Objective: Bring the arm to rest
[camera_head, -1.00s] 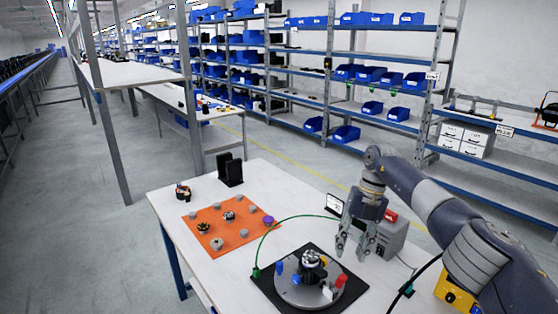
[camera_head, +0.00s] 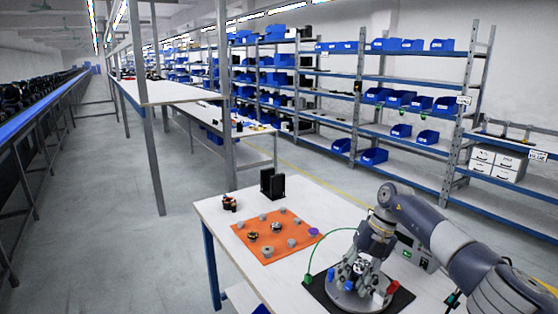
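My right arm comes in from the right, and its gripper (camera_head: 357,278) points down over the round grey fixture (camera_head: 352,297) on a black base plate. The fingers overlap the small dark and metallic part at the fixture's centre, so I cannot tell whether they touch it or how far they are apart. A blue piece (camera_head: 331,274) and a red piece (camera_head: 392,286) stand on the fixture's sides. My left gripper is not in view.
The white table (camera_head: 222,225) carries an orange mat (camera_head: 262,259) with several small round parts. A black upright holder (camera_head: 272,184) and a small dark part (camera_head: 229,203) stand behind it. A grey box (camera_head: 414,252) is beside my arm. Shelves (camera_head: 380,90) line the back.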

